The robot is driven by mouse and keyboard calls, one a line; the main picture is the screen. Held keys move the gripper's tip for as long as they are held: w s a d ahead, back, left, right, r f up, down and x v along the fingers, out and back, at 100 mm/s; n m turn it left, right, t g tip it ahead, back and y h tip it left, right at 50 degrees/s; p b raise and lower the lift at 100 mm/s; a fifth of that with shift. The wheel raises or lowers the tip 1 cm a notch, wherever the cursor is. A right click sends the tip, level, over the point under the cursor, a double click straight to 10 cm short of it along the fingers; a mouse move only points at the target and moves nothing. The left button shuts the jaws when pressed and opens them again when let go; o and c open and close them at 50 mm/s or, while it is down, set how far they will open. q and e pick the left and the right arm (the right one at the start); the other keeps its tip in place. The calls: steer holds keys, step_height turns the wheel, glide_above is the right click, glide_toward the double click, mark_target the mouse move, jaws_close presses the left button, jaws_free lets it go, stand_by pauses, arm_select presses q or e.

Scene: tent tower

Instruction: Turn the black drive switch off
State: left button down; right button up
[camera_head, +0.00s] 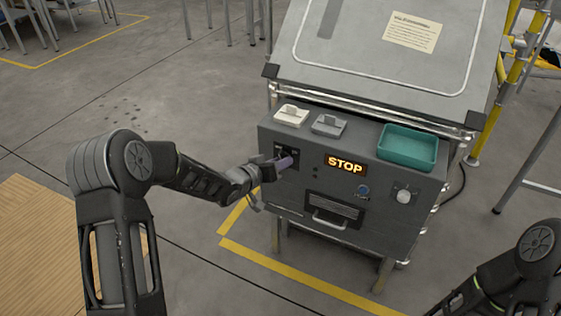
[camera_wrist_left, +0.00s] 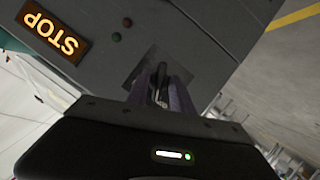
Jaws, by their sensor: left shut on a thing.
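The black drive switch (camera_wrist_left: 160,72) is on a dark plate (camera_head: 286,152) at the left of the grey machine's front panel. My left gripper (camera_head: 283,163) is at this plate in the head view. In the left wrist view, its two purple-grey fingers (camera_wrist_left: 160,95) stand on either side of the switch lever and are shut on it. The fingers cover much of the switch, and its exact position is hard to tell. My right arm shows at the lower right of the head view, but its gripper is out of the picture.
An orange lit STOP sign (camera_head: 346,164) is right of the switch. A blue button (camera_head: 363,190), a white knob (camera_head: 404,196) and a drawer handle (camera_head: 331,219) are on the same panel. A teal tray (camera_head: 408,148) sits on top. Yellow floor lines (camera_head: 262,258) surround the machine.

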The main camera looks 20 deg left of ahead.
arm_select(q)
steer(key=shift+n+h+p, duration=0.8)
steer(key=shift+n+p, duration=0.35)
steer(key=shift+n, duration=0.25)
steer(key=shift+f, duration=0.1)
steer(key=c, duration=1.5)
jaws_free()
steer(key=p+v, duration=0.1)
steer(key=v, duration=0.6)
steer(key=shift+s+a, duration=0.25)
steer(key=shift+s, duration=0.1)
